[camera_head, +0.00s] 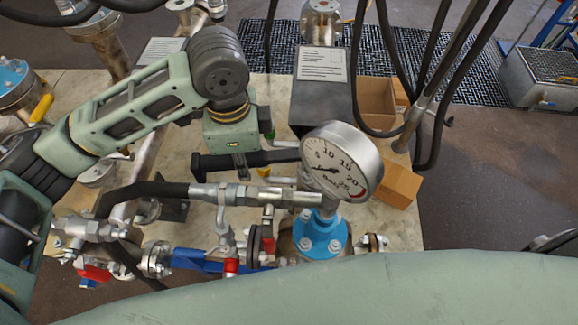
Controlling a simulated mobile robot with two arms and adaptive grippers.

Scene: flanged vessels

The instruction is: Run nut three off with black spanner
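My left arm comes in from the left, and my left gripper (238,158) points down over the bench, left of the pressure gauge. A dark bar (275,157) runs sideways just under it toward the gauge. I cannot tell whether this is the black spanner, part of the gripper or a fitting. The fingertips are not clear, so the grip is not readable. A blue flange (320,236) with several bolts and nuts sits below the gauge. No number shows to tell which is nut three. My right gripper is not in view.
The round pressure gauge (341,162) stands above the blue flange. Pipes and a blue-handled valve (205,262) crowd the front left. A dark box with a label plate (321,64) and cardboard boxes (398,183) stand behind and to the right. A large green shape covers the bottom.

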